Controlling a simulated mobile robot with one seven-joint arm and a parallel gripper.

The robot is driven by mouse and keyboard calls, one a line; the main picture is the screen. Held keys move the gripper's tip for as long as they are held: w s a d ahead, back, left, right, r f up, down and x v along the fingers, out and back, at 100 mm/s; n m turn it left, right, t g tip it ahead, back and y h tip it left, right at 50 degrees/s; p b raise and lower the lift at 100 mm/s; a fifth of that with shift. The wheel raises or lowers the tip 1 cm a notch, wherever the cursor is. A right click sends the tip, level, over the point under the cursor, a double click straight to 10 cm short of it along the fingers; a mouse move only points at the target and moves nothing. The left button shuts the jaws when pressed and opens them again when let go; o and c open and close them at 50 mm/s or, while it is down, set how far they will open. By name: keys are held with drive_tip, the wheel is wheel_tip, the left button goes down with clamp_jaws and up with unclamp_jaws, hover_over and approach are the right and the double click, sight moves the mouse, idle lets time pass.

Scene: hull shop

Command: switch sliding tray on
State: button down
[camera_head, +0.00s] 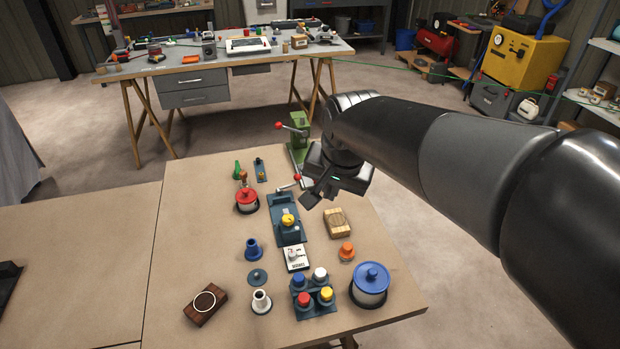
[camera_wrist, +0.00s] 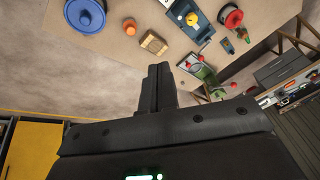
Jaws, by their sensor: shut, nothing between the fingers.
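A long blue fixture (camera_head: 283,222) with a yellow knob (camera_head: 288,220) lies on the brown table, with a lever at its far end; it looks most like the sliding tray, but I cannot tell for sure. Whether anything is switched on cannot be told. In the wrist view the blue fixture (camera_wrist: 187,22) is at the top, partly cut off. My gripper (camera_head: 311,198) is above the table, just right of the fixture's far end. Its fingers (camera_wrist: 158,80) are together and empty.
A green press (camera_head: 299,145) stands at the table's far edge, close behind my gripper. A wooden block (camera_head: 337,223), an orange knob (camera_head: 346,251), a blue-lidded pot (camera_head: 370,285) and a red-lidded pot (camera_head: 247,201) stand around the fixture.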

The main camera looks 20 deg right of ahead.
sight(310, 180)
drive_tip(key=w+f+m+h, duration=0.2)
drive_tip(key=w+f+m, duration=0.3)
drive_tip(key=w, duration=0.4)
drive_tip(key=w+a+f+m+g+h, duration=0.1)
drive_tip(key=w+f+m, duration=0.4)
drive_tip(key=w, duration=0.5)
drive_tip(key=w+f+m+h, duration=0.3)
drive_tip(key=w+f+m, duration=0.2)
drive_tip(key=w+f, duration=0.3)
drive_tip(key=shift+w+a+f+m, duration=0.2)
drive_tip(key=shift+w+a+m, duration=0.2)
drive_tip(key=shift+w, duration=0.55)
drive_tip(key=shift+g, duration=0.3)
drive_tip(key=x, duration=1)
drive_tip(key=shift+r, duration=0.1)
drive_tip(key=w, duration=0.1)
drive_tip(key=d, duration=0.1)
drive_tip(key=w, duration=0.1)
drive_tip(key=shift+w+d+f, duration=0.3)
drive_tip(key=shift+w, duration=0.1)
drive_tip(key=shift+w+d+f, duration=0.1)
drive_tip(key=shift+w+d, duration=0.1)
drive_tip(key=shift+w, duration=0.25)
